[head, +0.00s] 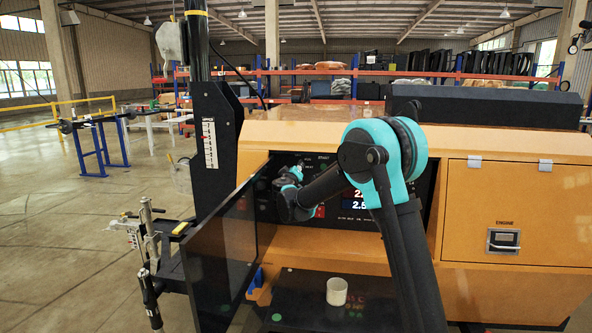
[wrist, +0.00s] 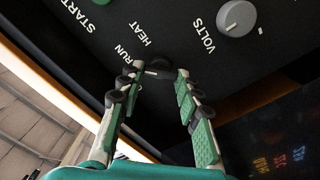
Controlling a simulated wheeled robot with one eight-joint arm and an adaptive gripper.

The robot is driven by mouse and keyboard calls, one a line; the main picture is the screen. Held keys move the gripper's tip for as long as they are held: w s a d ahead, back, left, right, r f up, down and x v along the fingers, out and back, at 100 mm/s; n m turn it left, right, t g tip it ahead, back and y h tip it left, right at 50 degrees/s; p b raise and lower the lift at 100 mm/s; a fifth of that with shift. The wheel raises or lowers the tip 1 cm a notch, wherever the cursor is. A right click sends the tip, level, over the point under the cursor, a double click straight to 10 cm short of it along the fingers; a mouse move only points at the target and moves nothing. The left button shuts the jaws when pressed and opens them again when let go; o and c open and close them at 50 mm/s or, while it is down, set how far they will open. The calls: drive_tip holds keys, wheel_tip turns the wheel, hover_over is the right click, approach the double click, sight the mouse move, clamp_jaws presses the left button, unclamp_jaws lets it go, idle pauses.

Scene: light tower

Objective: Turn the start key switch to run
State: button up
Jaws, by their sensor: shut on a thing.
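The start key switch (wrist: 155,74) is a dark round knob on the black control panel (wrist: 190,60). In the wrist view the words HEAT and RUN are printed beside it. A short pale mark shows on its face, but I cannot tell surely which position it points to. My gripper (wrist: 157,76) has its two green-padded fingers on either side of the knob and is shut on it. In the head view my gripper (head: 290,178) is at the upper left of the panel, and the arm hides the switch and part of the panel.
A grey VOLTS knob (wrist: 237,18) and a green START button (wrist: 97,3) sit near the switch. The dark glass door (head: 222,255) stands open left of the panel. A white cup (head: 337,291) stands on the dark ledge below. The mast (head: 213,130) rises at left.

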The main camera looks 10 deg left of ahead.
drive_tip(key=shift+n, duration=0.3)
drive_tip(key=o, duration=1.2)
drive_tip(key=shift+c, duration=0.2)
drive_tip(key=s, duration=1.2)
drive_tip(key=shift+a, duration=0.2)
